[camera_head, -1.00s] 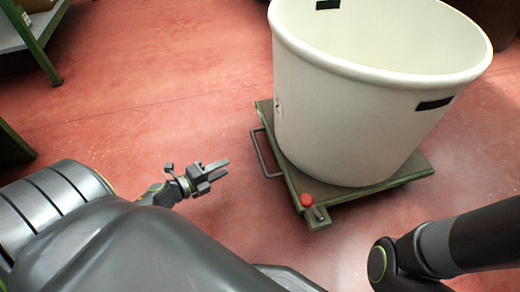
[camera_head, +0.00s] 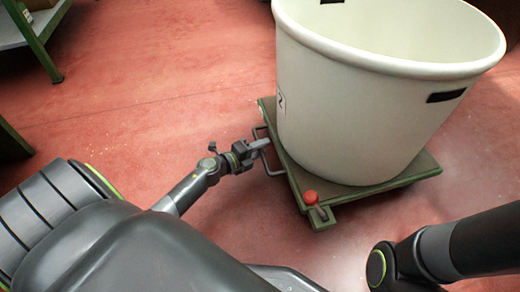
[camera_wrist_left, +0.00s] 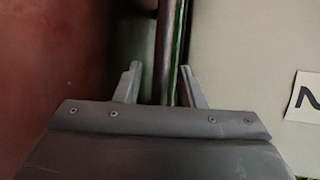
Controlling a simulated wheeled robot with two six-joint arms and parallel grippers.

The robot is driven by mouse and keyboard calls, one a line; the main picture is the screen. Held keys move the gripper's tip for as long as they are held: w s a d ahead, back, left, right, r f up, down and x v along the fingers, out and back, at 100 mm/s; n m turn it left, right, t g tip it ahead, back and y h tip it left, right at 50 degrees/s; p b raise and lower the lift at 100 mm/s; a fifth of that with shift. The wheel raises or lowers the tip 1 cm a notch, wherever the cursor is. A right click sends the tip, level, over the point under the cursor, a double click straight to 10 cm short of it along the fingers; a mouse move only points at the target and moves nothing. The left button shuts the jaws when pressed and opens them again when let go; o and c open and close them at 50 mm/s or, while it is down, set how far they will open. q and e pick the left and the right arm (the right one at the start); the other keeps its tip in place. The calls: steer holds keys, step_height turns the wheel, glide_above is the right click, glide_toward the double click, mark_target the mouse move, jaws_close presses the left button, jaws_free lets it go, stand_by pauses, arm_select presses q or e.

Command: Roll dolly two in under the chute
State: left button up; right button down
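A green dolly (camera_head: 418,167) stands on the red floor with a large cream bin (camera_head: 350,115) on it. A metal loop handle (camera_head: 272,170) sticks out from its left side. My left gripper (camera_head: 262,144) is at this handle. In the left wrist view the two fingers (camera_wrist_left: 160,82) are apart, with the handle bar (camera_wrist_left: 165,50) running between them; I see a gap on both sides. A white label (camera_wrist_left: 306,98) with a black mark, partly cut off, is on the bin. My right gripper is out of view; only part of the right arm shows. No chute is visible.
A red knob (camera_head: 310,197) sits on the dolly's near corner. A green-legged table (camera_head: 40,38) stands at the top left, and another green piece (camera_head: 12,142) is at the left edge. The floor (camera_head: 160,90) left of the dolly is clear.

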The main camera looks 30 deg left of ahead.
arm_select(q)
jaws_close()
steer(key=shift+d, duration=0.1)
stand_by(0.3)
